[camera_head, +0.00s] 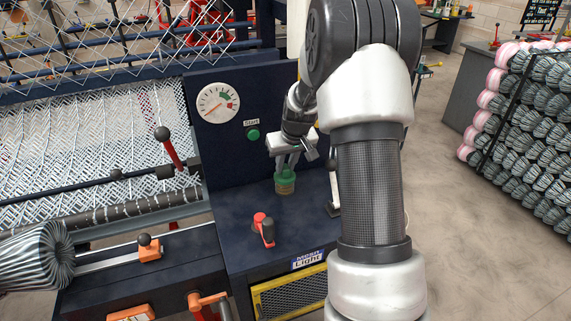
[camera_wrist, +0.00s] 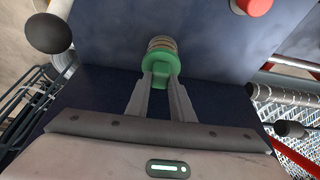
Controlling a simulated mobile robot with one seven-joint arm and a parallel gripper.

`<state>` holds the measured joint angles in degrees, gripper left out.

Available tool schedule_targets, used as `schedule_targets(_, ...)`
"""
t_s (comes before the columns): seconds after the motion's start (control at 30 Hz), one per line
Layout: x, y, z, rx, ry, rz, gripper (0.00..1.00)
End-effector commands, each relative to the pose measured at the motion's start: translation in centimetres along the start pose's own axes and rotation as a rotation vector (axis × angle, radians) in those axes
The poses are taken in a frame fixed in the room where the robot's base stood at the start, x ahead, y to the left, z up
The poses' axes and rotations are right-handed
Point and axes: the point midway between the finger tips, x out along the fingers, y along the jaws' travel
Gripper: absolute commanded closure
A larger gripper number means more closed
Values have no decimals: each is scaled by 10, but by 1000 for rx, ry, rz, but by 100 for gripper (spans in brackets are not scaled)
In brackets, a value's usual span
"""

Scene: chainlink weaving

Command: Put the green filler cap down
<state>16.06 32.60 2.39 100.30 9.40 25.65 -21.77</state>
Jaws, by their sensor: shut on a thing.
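The green filler cap (camera_head: 286,177) is between the fingers of my gripper (camera_head: 287,163) in the head view. In the wrist view the green cap (camera_wrist: 161,62) sits between the two fingertips (camera_wrist: 160,80), which are shut on it. A tan, ribbed part (camera_head: 285,188) shows just under the cap. I cannot tell whether this is part of the cap or a neck standing on the dark blue machine top (camera_head: 235,215). My gripper is above the machine top, in front of the upright panel.
A gauge (camera_head: 218,103) and green Start button (camera_head: 253,134) are on the panel behind. A black-knobbed red lever (camera_head: 168,148) is further left. Bare surface lies around the cap.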

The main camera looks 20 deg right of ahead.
Motion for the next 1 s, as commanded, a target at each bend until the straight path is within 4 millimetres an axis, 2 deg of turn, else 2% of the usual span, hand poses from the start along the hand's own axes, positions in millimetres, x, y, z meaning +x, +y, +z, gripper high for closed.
schedule_targets(0.3, 4, 0, 1, 0, 2, 0, 100)
schedule_targets(0.33, 2, 0, 0, 0, 2, 0, 74)
schedule_targets(0.4, 2, 0, 0, 0, 2, 0, 62)
schedule_targets(0.43, 2, 0, 0, 0, 2, 0, 60)
schedule_targets(0.77, -2, 0, -2, 0, 2, 0, 60)
schedule_targets(0.87, -11, 0, -2, -1, 5, 1, 60)
schedule_targets(1.0, -38, 0, -3, 0, 7, 2, 60)
